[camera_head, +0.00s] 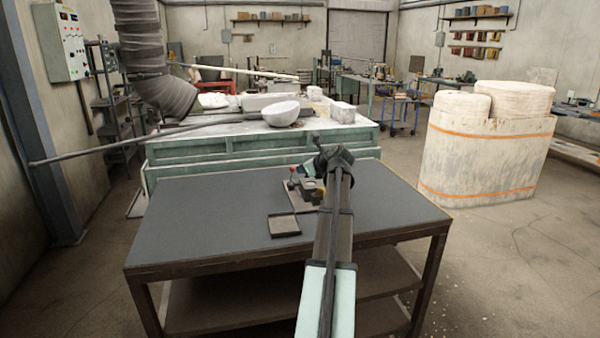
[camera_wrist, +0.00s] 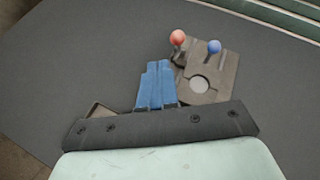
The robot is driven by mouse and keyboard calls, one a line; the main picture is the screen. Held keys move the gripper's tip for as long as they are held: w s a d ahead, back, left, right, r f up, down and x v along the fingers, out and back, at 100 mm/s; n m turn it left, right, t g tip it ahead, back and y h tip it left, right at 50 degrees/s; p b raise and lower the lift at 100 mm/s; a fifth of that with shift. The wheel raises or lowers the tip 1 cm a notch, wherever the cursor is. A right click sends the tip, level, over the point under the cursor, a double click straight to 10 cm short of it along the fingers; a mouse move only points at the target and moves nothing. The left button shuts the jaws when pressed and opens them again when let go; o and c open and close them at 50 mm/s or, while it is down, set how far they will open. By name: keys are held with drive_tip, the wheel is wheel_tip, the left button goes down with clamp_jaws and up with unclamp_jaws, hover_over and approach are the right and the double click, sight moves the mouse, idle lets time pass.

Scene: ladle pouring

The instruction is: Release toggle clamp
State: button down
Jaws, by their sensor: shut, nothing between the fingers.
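The toggle clamp fixture is a grey plate (camera_wrist: 222,72) on the dark table, with a red ball knob (camera_wrist: 177,37) and a blue ball knob (camera_wrist: 214,47). In the head view the fixture (camera_head: 308,188) sits near the table's far edge, with the red knob (camera_head: 292,169) at its left. My arm hides part of it there. My gripper (camera_wrist: 158,64) has blue fingers, shut and empty. In the wrist view the fingertips are just below and left of the red knob. I cannot tell whether they touch it.
A shallow square tray (camera_head: 284,226) lies left of my arm on the table; its corner shows in the wrist view (camera_wrist: 100,111). Behind stands a green-sided bench (camera_head: 200,147) with a white bowl (camera_head: 281,113) and a long rod (camera_head: 130,143). The table's left side is clear.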

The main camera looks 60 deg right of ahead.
drive_tip(key=shift+m, duration=0.3)
drive_tip(key=s, duration=0.1)
drive_tip(key=s+d, duration=0.1)
drive_tip(key=s, duration=0.1)
drive_tip(key=shift+s+d+r, duration=0.25)
drive_tip(key=shift+s+r, duration=0.1)
drive_tip(key=shift+r, duration=0.05)
drive_tip(key=x, duration=1)
drive_tip(key=shift+d, duration=0.15)
drive_tip(key=shift+r, duration=0.1)
drive_tip(key=shift+w+d+r+g, duration=0.25)
drive_tip(key=shift+g, duration=0.15)
drive_tip(key=shift+w+d+r, duration=0.1)
drive_tip(key=w+d+r+m+g+y, duration=0.1)
drive_tip(key=w+d+r+g+y, duration=0.1)
drive_tip(key=w+d, duration=0.5)
drive_tip(key=shift+d+g+y, duration=0.15)
drive_tip(key=shift+g+y, duration=0.45)
drive_tip(key=shift+g, duration=0.3)
